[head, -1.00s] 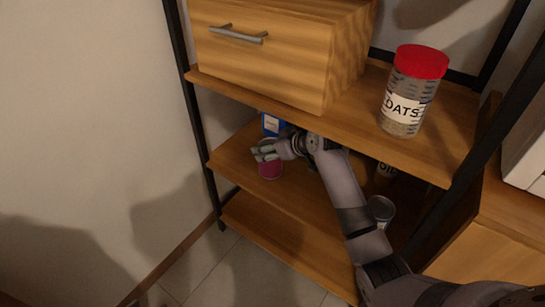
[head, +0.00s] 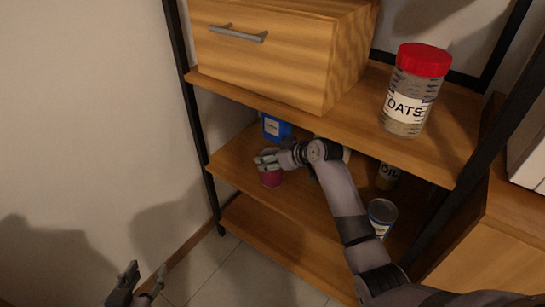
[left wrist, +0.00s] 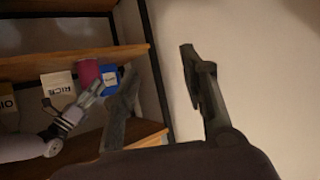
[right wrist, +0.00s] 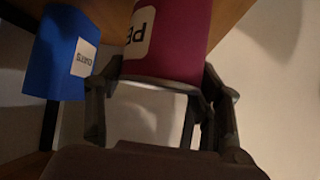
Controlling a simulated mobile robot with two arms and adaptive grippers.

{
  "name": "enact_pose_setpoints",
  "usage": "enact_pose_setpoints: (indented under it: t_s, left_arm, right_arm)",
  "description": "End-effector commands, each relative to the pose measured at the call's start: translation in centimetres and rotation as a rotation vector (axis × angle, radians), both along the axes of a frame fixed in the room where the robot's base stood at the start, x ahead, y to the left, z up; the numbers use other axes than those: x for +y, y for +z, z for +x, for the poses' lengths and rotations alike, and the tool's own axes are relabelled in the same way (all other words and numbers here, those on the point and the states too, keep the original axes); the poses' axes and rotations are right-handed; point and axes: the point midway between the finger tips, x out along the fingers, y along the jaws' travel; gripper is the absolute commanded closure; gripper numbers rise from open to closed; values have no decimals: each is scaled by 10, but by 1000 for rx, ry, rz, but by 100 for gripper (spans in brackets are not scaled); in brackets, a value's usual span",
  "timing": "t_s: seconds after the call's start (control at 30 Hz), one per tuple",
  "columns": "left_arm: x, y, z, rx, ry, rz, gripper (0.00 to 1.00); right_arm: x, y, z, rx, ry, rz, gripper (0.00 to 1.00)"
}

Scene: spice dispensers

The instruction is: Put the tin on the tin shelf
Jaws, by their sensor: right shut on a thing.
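A second tin (head: 382,214), with a light lid and blue label, stands lower right behind my right arm. My left gripper (head: 145,282) is open and empty, low at the left, away from the shelves; its fingers spread wide in the left wrist view (left wrist: 158,85).
A blue box (head: 275,128) stands behind the magenta tin. A rice packet (left wrist: 58,84) and an oil container (head: 387,176) share the shelf unit. Above are a wooden drawer box (head: 265,60) and an oats jar (head: 408,100). A black post (head: 199,125) edges the unit's left. The lowest board's front (head: 265,235) is clear.

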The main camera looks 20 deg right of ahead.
Motion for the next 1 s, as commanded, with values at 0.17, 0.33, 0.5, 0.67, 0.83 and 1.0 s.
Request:
enact_pose_setpoints:
  t_s: [0.17, 0.33, 0.5, 0.67, 0.83, 1.0]
  left_arm:
    - [0, 1, 0, -4, 0, -1, 60]
    - [0, 0, 0, -3, 0, -1, 60]
    - [0, 0, 0, -2, -1, -1, 60]
    - [1, 0, 0, 1, 1, 1, 60]
    - [5, -10, -10, 76, 7, 18, 60]
    - [15, -31, -36, 242, 18, 55, 60]
  right_arm:
    - [0, -2, 0, 1, 1, 0, 30]
    - [0, -1, 0, 1, 0, 0, 19]
    - [0, -1, 0, 1, 0, 0, 19]
    - [0, 1, 0, 0, 0, 0, 19]
    - [-1, 4, -2, 1, 0, 0, 19]
    - [-2, 8, -5, 1, 1, -2, 19]
